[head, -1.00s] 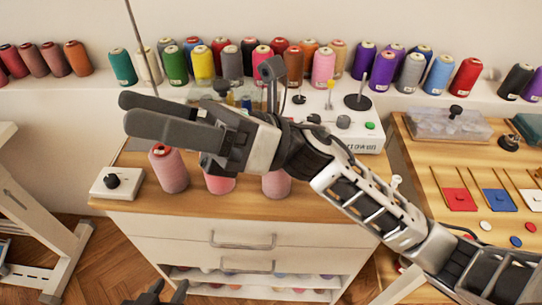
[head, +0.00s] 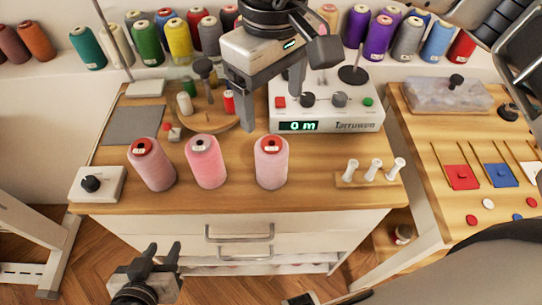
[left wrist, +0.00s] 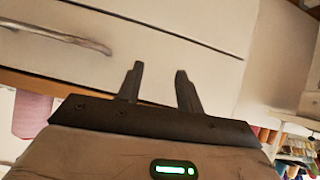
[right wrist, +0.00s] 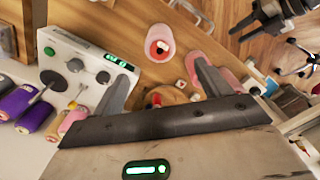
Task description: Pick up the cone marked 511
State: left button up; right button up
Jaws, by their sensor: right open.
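Three pink thread cones stand upright near the table's front: a darker left cone (head: 153,168), a middle cone (head: 206,165) and a pale right cone (head: 271,166). Their top labels are too small to read, so I cannot tell which is 511. My right gripper (head: 271,108) hangs open and empty, pointing down, behind the right cone and in front of the winding machine. In the right wrist view, a pink cone (right wrist: 159,50) shows beyond and between the open fingers (right wrist: 163,72). My left gripper (head: 162,253) is open and empty, low before the drawers; its fingers (left wrist: 159,72) show apart.
The winding machine (head: 330,112) reads "0 m" behind the cones. A round wooden stand (head: 205,122) with small spools is behind the middle cone. A box with a black knob (head: 97,184) sits left; a white peg rack (head: 368,178) sits right. Many spools line the back shelf.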

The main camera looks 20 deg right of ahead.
send_over(272, 145)
jog(key=s, duration=0.1)
notch_tip(272, 145, down, 6)
jog(key=shift+w+a+f+p, duration=0.15)
jog(key=shift+f+p, duration=0.75)
jog(key=shift+f, duration=1.8)
jog(key=c, duration=1.5)
